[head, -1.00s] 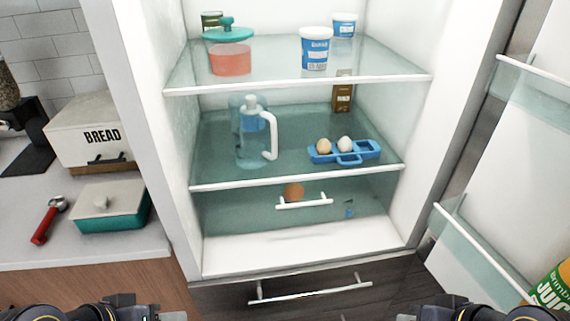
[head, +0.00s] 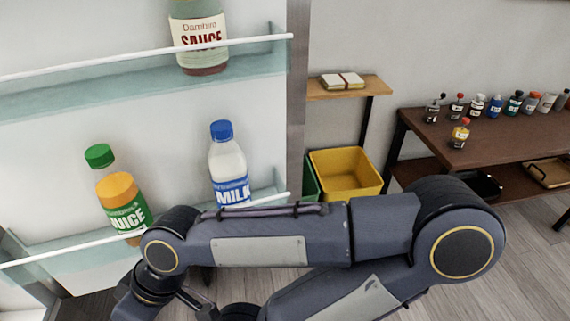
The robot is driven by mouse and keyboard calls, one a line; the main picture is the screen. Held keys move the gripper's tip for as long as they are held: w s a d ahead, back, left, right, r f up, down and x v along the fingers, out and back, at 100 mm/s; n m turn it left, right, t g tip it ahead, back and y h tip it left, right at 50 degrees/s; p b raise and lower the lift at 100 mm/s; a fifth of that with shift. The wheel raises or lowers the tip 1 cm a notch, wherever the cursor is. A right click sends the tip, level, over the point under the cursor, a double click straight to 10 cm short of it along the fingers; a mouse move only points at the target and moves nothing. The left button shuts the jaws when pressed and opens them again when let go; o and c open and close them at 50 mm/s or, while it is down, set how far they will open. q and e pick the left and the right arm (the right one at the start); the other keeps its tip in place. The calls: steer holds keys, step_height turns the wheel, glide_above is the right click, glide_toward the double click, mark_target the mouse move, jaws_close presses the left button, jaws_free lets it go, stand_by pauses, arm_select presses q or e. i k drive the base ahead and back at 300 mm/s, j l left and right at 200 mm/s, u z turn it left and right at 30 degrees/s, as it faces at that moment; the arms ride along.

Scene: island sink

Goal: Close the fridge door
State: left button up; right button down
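The open fridge door (head: 60,130) fills the left half of the head view, its inner side facing me. Its upper shelf holds a sauce bottle (head: 199,45). Its lower shelf holds a juice bottle (head: 122,198) and a milk bottle (head: 228,168). The door's free edge is the vertical strip right of the shelves. My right arm stretches across the lower picture in front of the door, hiding part of the lower shelf. My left gripper is not in view either.
Beyond the door edge stand a small wooden shelf (head: 345,91), a yellow bin (head: 346,172) and a green bin (head: 310,180). A brown table (head: 500,140) at the right carries several bottles. Wooden floor (head: 535,235) shows at the lower right.

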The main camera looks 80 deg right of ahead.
mark_target(76, 76)
steer(key=k+l+z, duration=0.1)
steer(key=z, duration=0.4)
steer(key=l+z, duration=0.3)
steer(key=z, duration=0.2)
steer(key=k+l+z, duration=0.1)
steer(key=l+z, duration=0.15)
steer(key=z, duration=0.25)
steer(key=i+l+z, duration=0.1)
steer(key=l, duration=0.5)
steer(key=i+l+u, duration=0.1)
steer(key=l+u, duration=0.8)
